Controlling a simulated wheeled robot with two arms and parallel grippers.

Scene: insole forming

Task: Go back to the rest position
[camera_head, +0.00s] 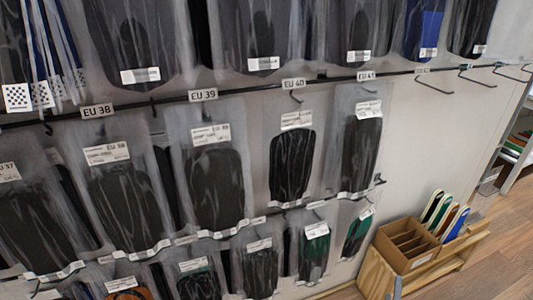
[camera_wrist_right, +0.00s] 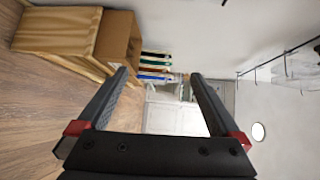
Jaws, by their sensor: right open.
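My right gripper (camera_wrist_right: 159,75) shows in the right wrist view, its two dark fingers wide apart with nothing between them. Beyond the fingers are a pale wall and a wooden floor. In the head view only a small grey piece at the bottom edge may belong to it; I cannot tell. My left gripper is in neither view. Bagged dark insoles, such as one under the EU 39 label (camera_head: 214,185) and one under the EU 40 label (camera_head: 291,165), hang on the wall rack (camera_head: 233,91).
A cardboard box (camera_head: 406,243) with compartments sits on a wooden stand (camera_head: 448,262) at lower right. Several coloured insoles (camera_head: 446,217) stand beside it. The box also shows in the right wrist view (camera_wrist_right: 117,36). Empty hooks (camera_head: 434,85) stick out at upper right. Wooden floor (camera_head: 505,240) is clear at far right.

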